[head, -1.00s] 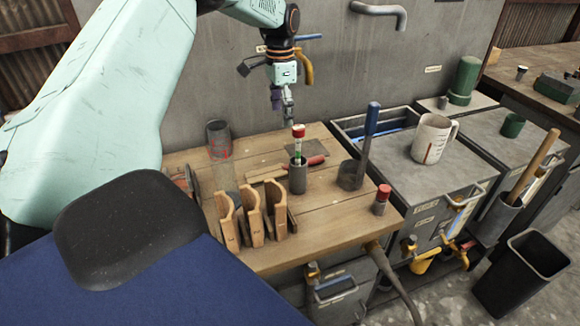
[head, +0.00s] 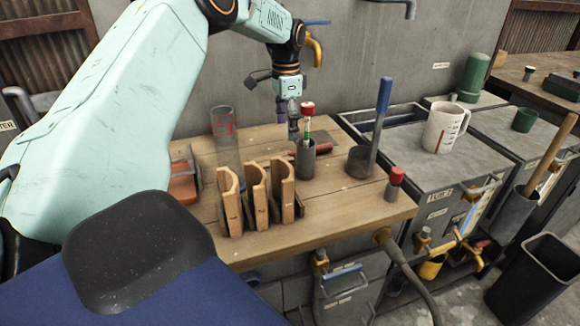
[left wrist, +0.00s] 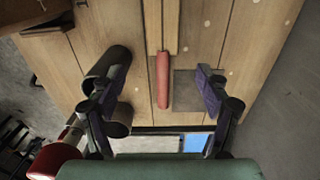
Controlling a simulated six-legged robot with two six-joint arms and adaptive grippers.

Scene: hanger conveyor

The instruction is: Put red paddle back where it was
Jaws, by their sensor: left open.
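The red paddle lies flat on the wooden bench. Its red handle (head: 324,149) shows behind the dark cup that holds a red-topped tube; the rest is mostly hidden there. In the left wrist view its red handle (left wrist: 163,82) lies between the fingers, with the wooden part running toward the top edge. My left gripper (head: 293,127) points down over the bench behind that cup. It is open and empty, with its fingers on either side of the handle (left wrist: 160,87). I cannot tell the exact height gap. My right gripper is not in view.
The dark cup (head: 304,166) with its red-topped tube (head: 307,120) stands close in front of the gripper. Another cup (head: 360,163) holds a blue-handled tool (head: 383,100). Wooden holders (head: 256,197) and a clear cylinder (head: 225,140) stand left.

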